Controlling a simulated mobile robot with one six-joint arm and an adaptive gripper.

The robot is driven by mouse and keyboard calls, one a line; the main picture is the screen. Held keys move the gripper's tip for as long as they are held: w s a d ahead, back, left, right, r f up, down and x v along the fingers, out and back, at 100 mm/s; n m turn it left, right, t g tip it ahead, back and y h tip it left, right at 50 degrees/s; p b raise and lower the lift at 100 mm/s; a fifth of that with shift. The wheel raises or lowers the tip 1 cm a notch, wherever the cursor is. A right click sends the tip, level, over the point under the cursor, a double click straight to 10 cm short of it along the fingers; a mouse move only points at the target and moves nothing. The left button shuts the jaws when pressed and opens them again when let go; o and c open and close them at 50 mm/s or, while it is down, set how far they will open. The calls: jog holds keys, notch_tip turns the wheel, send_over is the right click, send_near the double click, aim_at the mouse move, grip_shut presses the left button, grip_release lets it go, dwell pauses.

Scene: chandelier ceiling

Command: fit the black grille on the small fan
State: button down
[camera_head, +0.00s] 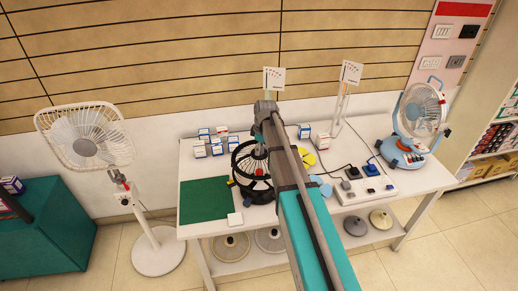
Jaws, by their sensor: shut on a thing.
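The black grille (234,160) shows as a dark round ring at the small fan, near the middle of the white table. The small fan (256,190) has a dark round body and pale parts inside. My gripper (260,150) points down over the fan and is shut on the grille; its fingertips are small and partly hidden by my arm. The grille is at or just above the fan; I cannot tell whether it is seated. My arm hides the right side of both.
Small boxes (217,148) stand behind. A pedestal fan (86,137) stands left of the table.

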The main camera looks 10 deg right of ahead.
aim_at(259, 157)
jog(key=shift+f+b, duration=2.3)
jog(key=shift+f, duration=0.1)
jog(key=shift+f+b, duration=0.85)
dwell(0.8)
jog(key=shift+c, duration=0.6)
grip_release()
jog(key=shift+o, duration=0.6)
jog(key=shift+r, duration=0.15)
jog(key=shift+r+p, duration=3.65)
jog(key=shift+p, duration=0.15)
